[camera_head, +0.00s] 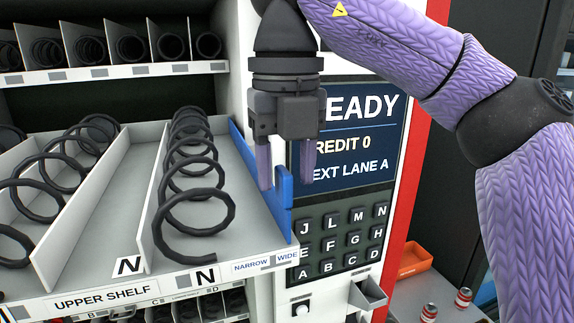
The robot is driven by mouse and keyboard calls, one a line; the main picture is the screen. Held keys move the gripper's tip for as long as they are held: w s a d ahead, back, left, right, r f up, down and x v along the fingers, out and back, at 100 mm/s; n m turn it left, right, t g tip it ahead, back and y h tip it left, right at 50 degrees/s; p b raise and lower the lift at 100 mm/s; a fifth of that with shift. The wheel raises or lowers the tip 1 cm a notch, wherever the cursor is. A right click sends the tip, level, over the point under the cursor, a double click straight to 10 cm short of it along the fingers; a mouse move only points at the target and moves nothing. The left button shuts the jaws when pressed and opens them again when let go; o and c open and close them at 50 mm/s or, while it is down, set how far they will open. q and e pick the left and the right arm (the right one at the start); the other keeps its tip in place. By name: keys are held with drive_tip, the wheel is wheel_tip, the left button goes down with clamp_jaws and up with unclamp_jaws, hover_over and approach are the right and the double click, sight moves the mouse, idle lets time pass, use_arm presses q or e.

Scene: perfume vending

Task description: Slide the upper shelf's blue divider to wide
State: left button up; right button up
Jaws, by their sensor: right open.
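The blue divider (283,192) stands upright along the right side of the upper shelf (100,297), running from back to front. Its front end is near the WIDE marking of the NARROW/WIDE label (265,265). My right gripper (286,178) points down over the divider and is open. One purple finger is on the shelf side and the other is to the right, with the blue divider showing between them in the picture. I cannot tell whether either finger touches it. My left gripper is not in view.
Black spiral coils (190,180) and white lane walls (90,205) fill the shelf left of the divider. A screen (350,135) and keypad (340,240) are close on the right. An orange tray (413,260) and cans (463,298) are at lower right.

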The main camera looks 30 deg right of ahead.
wheel_tip(320, 180, up, 10)
drive_tip(key=p, duration=0.5)
drive_tip(key=shift+f, duration=0.15)
drive_tip(key=shift+f, duration=0.1)
